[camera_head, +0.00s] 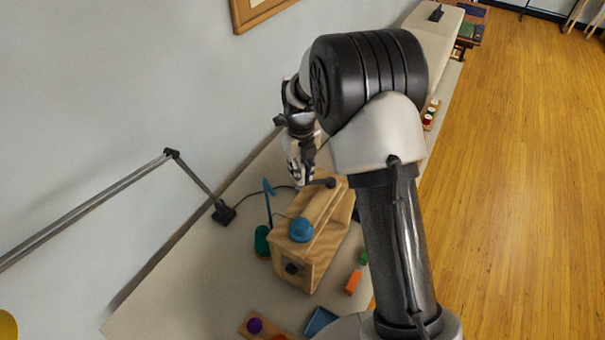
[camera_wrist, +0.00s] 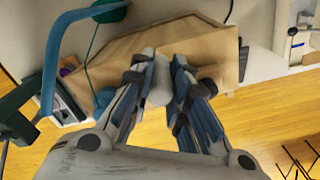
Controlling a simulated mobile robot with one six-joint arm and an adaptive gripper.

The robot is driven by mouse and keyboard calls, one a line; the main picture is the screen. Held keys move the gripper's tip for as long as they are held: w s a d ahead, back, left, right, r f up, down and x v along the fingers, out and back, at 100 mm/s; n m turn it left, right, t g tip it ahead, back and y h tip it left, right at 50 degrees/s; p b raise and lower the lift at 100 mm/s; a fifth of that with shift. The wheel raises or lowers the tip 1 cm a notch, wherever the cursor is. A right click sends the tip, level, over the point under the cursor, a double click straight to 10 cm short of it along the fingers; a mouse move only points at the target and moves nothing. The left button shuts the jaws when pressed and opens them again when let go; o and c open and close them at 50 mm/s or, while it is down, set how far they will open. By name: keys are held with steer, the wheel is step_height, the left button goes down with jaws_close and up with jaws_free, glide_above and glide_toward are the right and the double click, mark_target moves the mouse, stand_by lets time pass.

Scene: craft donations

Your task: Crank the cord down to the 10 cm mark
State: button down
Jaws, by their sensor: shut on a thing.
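A blue curved arm (camera_wrist: 52,50) rises beside the box in the wrist view. A thin teal cord (camera_wrist: 96,42) runs near it. My gripper (camera_wrist: 162,78) is at the box's far end and is shut on a pale grip, seemingly the crank handle (camera_wrist: 157,84). It also shows in the head view (camera_head: 298,175). The 10 cm mark cannot be made out.
A lamp arm (camera_head: 95,208) reaches in from the left, its dark clamp (camera_head: 224,214) near the wall. Orange (camera_head: 353,282) and green (camera_head: 363,257) blocks lie right of the box. A wooden tray (camera_head: 247,322) and a blue item (camera_head: 320,321) lie in front.

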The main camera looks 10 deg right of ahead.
steer(key=shift+w+m, duration=0.2)
steer(key=shift+m, duration=0.1)
steer(key=c, duration=1.5)
jaws_free()
step_height(320, 180, up, 12)
